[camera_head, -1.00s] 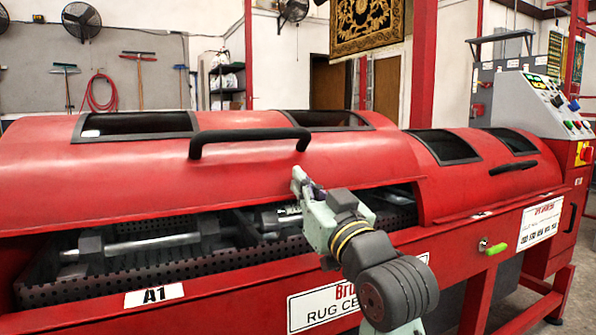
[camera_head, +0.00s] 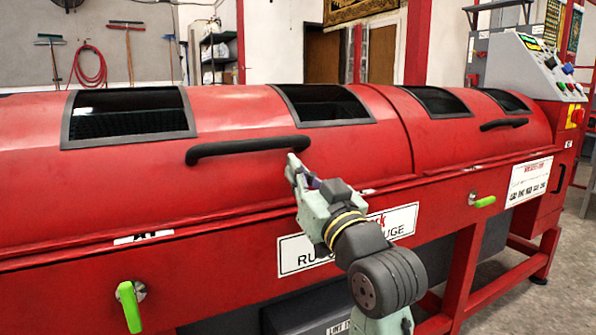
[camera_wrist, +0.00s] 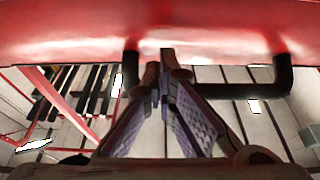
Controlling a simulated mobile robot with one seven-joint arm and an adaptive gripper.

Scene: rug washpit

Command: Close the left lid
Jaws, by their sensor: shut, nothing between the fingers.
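The left lid (camera_head: 240,105) is a long curved red cover with two dark windows and a black bar handle (camera_head: 247,148). It lies down on the red machine body, with only a thin seam along its front edge. My gripper (camera_head: 293,160) is at the right end of the handle, in front of the lid. In the wrist view, my gripper (camera_wrist: 164,70) has its fingertips together and the handle (camera_wrist: 225,90) passes behind them, with the red lid (camera_wrist: 215,40) above. I cannot tell whether the fingers touch the handle or lid.
The right lid (camera_head: 470,130) is down, with its own black handle (camera_head: 503,124). Green latch levers (camera_head: 130,307) (camera_head: 485,201) stick out from the front panel. A grey control console (camera_head: 535,70) stands at the far right. Floor is free at the lower right.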

